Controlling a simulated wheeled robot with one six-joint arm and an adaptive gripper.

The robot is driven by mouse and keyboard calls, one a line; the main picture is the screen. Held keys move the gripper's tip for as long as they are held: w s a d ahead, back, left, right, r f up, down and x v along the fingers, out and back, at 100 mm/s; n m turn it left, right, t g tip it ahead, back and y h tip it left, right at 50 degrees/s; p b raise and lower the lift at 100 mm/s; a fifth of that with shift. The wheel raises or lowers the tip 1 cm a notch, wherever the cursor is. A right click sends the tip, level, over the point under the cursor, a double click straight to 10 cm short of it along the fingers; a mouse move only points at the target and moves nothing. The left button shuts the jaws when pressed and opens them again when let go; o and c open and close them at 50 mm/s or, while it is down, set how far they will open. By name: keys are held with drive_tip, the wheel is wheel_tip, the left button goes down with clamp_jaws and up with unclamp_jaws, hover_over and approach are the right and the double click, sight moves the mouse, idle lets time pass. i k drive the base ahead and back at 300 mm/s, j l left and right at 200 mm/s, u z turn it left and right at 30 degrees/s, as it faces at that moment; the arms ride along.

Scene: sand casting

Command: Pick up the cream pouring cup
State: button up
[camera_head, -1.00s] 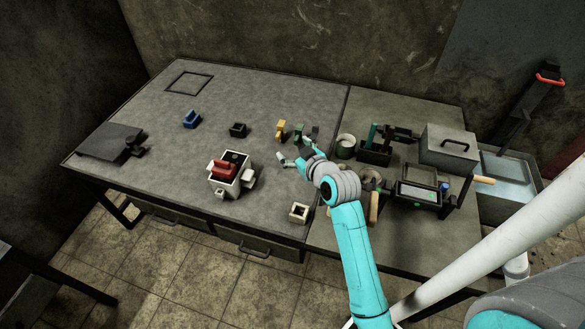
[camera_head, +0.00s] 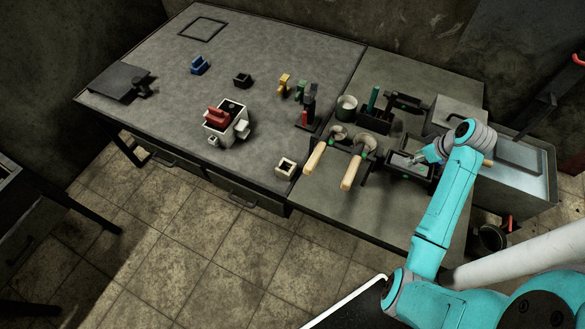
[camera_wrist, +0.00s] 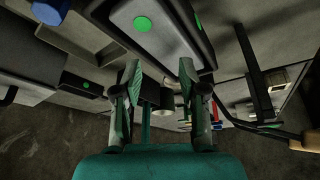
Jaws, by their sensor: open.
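A small cream square cup (camera_head: 285,168) with a dark hollow stands near the front edge of the dark table. It looks like the cream pouring cup, and nothing holds it. My gripper (camera_head: 412,160) is well to its right, over or beside a dark tray (camera_head: 397,173) on the right-hand bench. In the wrist view my gripper (camera_wrist: 160,72) has its two fingers apart with a gap between them.
Two wooden-handled ladles (camera_head: 352,172) lie between the cup and my gripper. A white box with a red block (camera_head: 226,124) stands left of the cup. Small blue (camera_head: 199,65) and yellow (camera_head: 285,84) pieces stand farther back. A grey water tank (camera_head: 535,180) is at right.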

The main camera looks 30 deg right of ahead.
sight(286, 169)
drive_tip(key=k+l+u, duration=0.15)
drive_tip(key=k, duration=0.2)
drive_tip(key=k+l+u, duration=0.2)
drive_tip(key=k+l+z, duration=0.1)
drive_tip(key=z, duration=0.3)
drive_tip(key=k+l+z, duration=0.1)
drive_tip(key=z, duration=0.25)
drive_tip(key=l+z, duration=0.2)
drive_tip(key=z, duration=0.2)
drive_tip(key=k+l+z, duration=0.1)
drive_tip(key=z, duration=0.25)
drive_tip(key=i+j+z, duration=0.1)
drive_tip(key=z, duration=0.35)
drive_tip(key=j+z, duration=0.1)
drive_tip(key=j, duration=0.65)
drive_tip(key=j+z, duration=0.1)
drive_tip(key=j, duration=0.6)
drive_tip(key=j+z, duration=0.1)
drive_tip(key=j, duration=1.4)
drive_tip(key=j+z, duration=0.15)
drive_tip(key=j, duration=0.55)
drive_tip(key=j+z, duration=0.1)
drive_tip(key=j, duration=0.65)
drive_tip(key=k+j+z, duration=0.1)
drive_tip(key=j, duration=0.6)
drive_tip(key=k+j+z, duration=0.1)
drive_tip(key=j, duration=0.25)
drive_tip(key=k+j+z, duration=0.15)
drive_tip(key=k+j, duration=0.1)
drive_tip(key=j, duration=0.05)
